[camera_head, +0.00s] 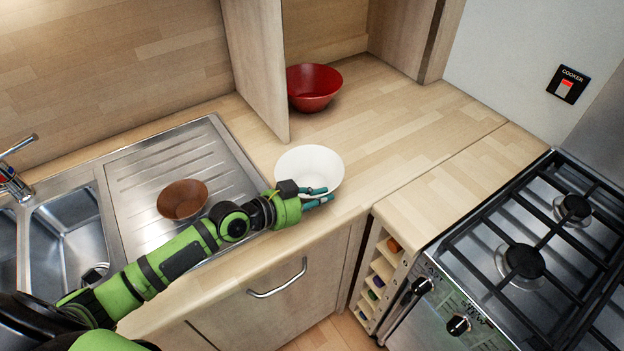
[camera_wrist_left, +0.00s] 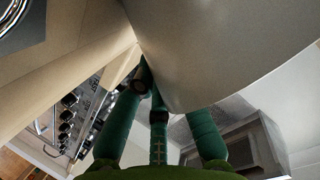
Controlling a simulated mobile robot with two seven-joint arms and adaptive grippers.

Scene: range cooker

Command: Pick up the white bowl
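The white bowl (camera_head: 310,165) stands upright on the wooden worktop, near its front edge, in the head view. My left gripper (camera_head: 317,197) is at the bowl's near side, with one teal finger overlapping the near rim and another just outside it. In the left wrist view the bowl's pale wall (camera_wrist_left: 220,45) fills the upper right, close to the green fingers (camera_wrist_left: 165,105), and hides part of them. Whether the fingers are closed on the rim cannot be made out. My right gripper is not in view.
A red bowl (camera_head: 313,87) stands behind, next to an upright wooden panel (camera_head: 258,65). The gas cooker (camera_head: 530,262) is at the right. The worktop right of the white bowl is clear.

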